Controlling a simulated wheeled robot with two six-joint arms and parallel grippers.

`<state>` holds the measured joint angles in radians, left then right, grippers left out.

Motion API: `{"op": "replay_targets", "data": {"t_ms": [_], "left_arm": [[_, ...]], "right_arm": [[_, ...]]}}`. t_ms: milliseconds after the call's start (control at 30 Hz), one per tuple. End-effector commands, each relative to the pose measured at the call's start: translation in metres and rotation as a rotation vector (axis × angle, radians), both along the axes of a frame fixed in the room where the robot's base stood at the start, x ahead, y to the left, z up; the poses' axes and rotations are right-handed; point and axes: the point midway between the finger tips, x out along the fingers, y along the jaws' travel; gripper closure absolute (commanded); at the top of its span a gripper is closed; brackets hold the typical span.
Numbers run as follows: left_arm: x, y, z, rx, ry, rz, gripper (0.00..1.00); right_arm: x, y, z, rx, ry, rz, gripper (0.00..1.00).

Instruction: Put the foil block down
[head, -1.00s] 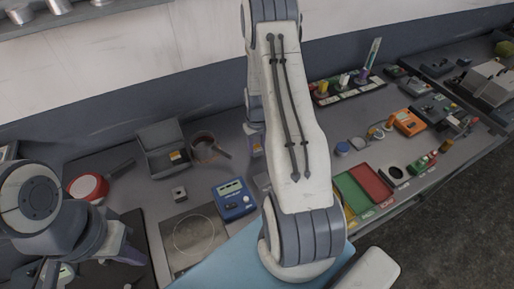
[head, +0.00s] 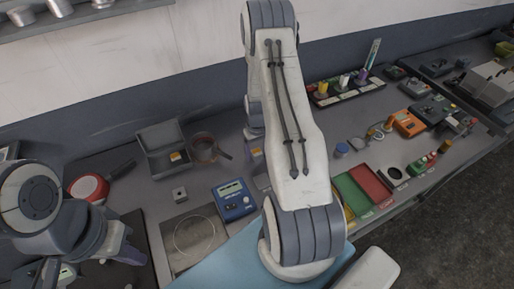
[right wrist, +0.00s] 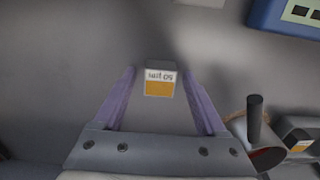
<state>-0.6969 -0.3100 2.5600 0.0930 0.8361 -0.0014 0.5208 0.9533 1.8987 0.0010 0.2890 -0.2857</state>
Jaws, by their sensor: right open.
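The foil block (right wrist: 159,79) is a small grey block with a white and orange label. In the right wrist view it stands between the two spread purple fingers of my right gripper (right wrist: 160,88), with a gap on each side. It seems to rest on the grey worktop. In the head view my right arm hides most of the right gripper. My left gripper (head: 126,252) is at the lower left of the head view. Only part of a purple finger shows, so its opening is unclear.
A round pan (head: 203,148) with a handle stands beside the block, and an open grey case (head: 155,163) holds another orange-labelled block (head: 176,156). Nearby are a blue device (head: 234,199), a small grey block (head: 180,194), a red pan (head: 88,187) and a square plate (head: 194,236).

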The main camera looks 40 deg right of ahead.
Motion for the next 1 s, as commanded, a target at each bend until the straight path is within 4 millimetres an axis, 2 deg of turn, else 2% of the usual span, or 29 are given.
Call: {"op": "replay_targets", "data": {"t_ms": [33,167,500,700,1000], "left_arm": [[0.000,0.000,0.004,0.000,0.000,0.000,1.00],[0.000,0.000,-0.005,0.000,0.000,0.000,1.00],[0.000,0.000,-0.027,0.000,0.000,0.004,1.00],[0.000,0.000,-0.034,0.000,0.000,0.005,1.00],[0.000,0.000,-0.035,0.000,0.000,0.004,1.00]], "right_arm": [[0.000,0.000,0.004,0.000,0.000,0.000,0.26],[0.001,-0.001,0.015,-0.002,-0.005,0.000,0.26],[0.001,-0.001,0.080,-0.004,-0.006,0.000,0.26],[0.001,-0.001,0.111,-0.002,-0.004,0.000,0.26],[0.000,0.001,0.124,0.000,0.000,0.001,0.26]]}}
